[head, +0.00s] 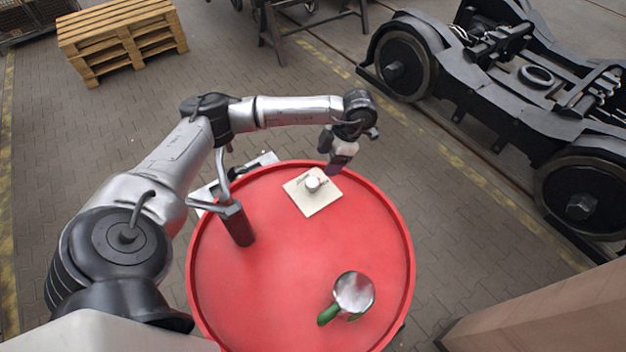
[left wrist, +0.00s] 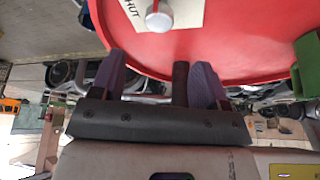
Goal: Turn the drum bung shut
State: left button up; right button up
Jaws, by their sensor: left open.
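The drum bung (head: 313,184) is a small pale, round knob on a cream card (head: 322,205), on top of the red drum (head: 290,262). In the left wrist view the bung (left wrist: 158,20) shows at the top edge, partly cut off, with the letters "HUT" on the card beside it. My left gripper (head: 338,163) is just beyond and to the right of the bung, near the drum's far rim, apart from it. In the left wrist view its two purplish fingers (left wrist: 160,62) are spread, with the bung ahead of them. My right gripper is not in view.
A metal jug (head: 354,291) with a green handle stands near the drum's front. A dark cylinder (head: 237,223) with a bent grey arm is at the drum's left. A wooden pallet (head: 120,38) and a bogie (head: 520,95) stand beyond. The drum's middle is clear.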

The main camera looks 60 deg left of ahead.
aim_at(313, 182)
pick_arm(q)
jog(key=p+x, duration=0.1)
jog(key=x, duration=0.9)
jog(key=shift+c, duration=0.4)
jog(key=c, duration=0.8)
